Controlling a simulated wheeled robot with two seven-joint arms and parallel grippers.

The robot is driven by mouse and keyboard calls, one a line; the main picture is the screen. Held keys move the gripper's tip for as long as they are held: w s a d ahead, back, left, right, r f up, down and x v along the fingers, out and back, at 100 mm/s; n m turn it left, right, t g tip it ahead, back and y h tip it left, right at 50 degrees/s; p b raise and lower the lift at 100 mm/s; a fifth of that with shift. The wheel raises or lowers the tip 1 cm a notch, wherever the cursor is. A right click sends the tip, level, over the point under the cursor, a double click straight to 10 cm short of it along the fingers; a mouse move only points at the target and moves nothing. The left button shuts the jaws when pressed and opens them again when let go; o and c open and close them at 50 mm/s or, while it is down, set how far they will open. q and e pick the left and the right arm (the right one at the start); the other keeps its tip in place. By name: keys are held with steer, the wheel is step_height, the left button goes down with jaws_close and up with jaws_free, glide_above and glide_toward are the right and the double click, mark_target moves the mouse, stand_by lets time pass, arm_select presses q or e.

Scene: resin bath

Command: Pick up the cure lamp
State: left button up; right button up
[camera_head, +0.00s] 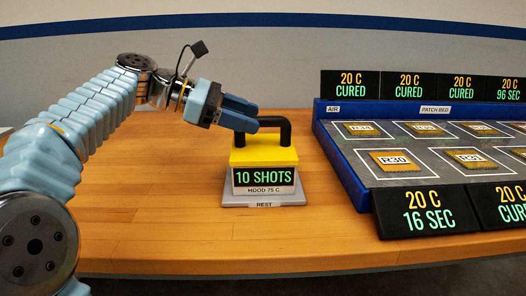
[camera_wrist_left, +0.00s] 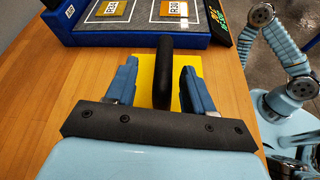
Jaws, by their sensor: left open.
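The cure lamp (camera_head: 264,157) is a yellow block with a black arched handle and a front display reading "10 SHOTS" above "HOOD 75 C". It stands upright on a grey pad marked "REST" (camera_head: 263,201). My left gripper (camera_head: 257,116) is at the left side of the handle in the head view. In the left wrist view its two blue fingers (camera_wrist_left: 157,85) are open, one on each side of the black handle (camera_wrist_left: 165,70), with gaps on both sides. The yellow lamp top shows beneath the fingers. My right gripper is not visible in the head view.
The blue-framed patch bed (camera_head: 343,160) stands to the right of the lamp, with several labelled patches and display signs. Its front sign (camera_head: 427,210) reads "20 C 16 SEC". The wooden table (camera_head: 160,215) is clear left of and in front of the lamp.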

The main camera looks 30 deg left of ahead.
mark_target(263, 148)
arm_select(q)
steer(key=x, duration=0.3)
steer(key=shift+d+f, duration=0.1)
steer(key=shift+d, duration=0.35)
steer(key=shift+c, duration=0.2)
jaws_close()
stand_by(0.8)
